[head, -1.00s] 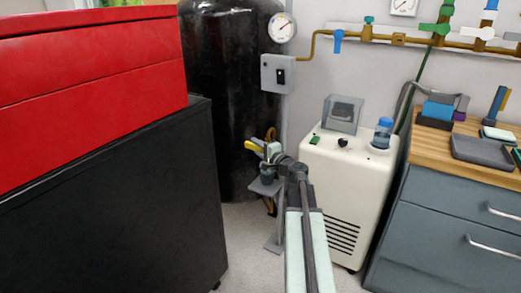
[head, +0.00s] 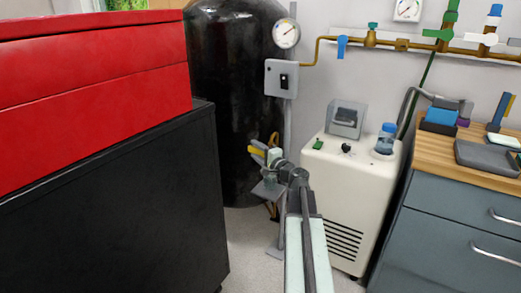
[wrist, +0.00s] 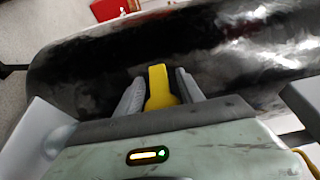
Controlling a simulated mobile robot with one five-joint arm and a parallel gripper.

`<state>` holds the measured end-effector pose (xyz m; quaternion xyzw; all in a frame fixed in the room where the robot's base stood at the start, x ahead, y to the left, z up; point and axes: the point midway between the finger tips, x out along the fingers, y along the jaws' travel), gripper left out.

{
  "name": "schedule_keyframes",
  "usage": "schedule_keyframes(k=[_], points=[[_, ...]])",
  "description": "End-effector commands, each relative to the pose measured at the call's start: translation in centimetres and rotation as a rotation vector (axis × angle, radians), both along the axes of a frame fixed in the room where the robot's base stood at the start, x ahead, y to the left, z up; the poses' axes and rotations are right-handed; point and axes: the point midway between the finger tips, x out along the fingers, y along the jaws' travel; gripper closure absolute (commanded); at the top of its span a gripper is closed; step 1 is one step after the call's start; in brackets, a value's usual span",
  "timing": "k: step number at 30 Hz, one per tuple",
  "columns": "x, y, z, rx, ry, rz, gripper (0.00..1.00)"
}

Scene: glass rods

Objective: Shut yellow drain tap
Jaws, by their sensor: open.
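The yellow drain tap handle (head: 256,151) is low on the front of the black tank (head: 228,80) in the head view. In the wrist view the yellow handle (wrist: 159,85) stands between the two grey fingers of my gripper (wrist: 160,90), with a dark gap on each side of it. My gripper (head: 264,155) is open around the handle and not closed on it. My gripper and wrist hide the tap's body in the head view.
A red chest on a black cabinet (head: 110,210) is at the left. A cream machine (head: 350,190) stands close to the right of my arm. Farther right is a grey drawer unit with a wooden top (head: 430,165). A grey switch box (head: 281,77) is above my gripper.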

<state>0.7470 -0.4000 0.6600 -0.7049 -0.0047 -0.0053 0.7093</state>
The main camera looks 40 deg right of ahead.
Motion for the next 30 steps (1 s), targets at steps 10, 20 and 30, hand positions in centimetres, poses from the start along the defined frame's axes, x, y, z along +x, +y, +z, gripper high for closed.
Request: schedule_keyframes(k=[10,20,30], points=[[-6.0,0.2,-0.1,0.0,0.0,-0.001,0.55],[-7.2,0.1,-0.1,0.001,0.0,0.002,0.55],[-7.2,0.1,-0.1,0.0,0.0,0.002,0.55]])
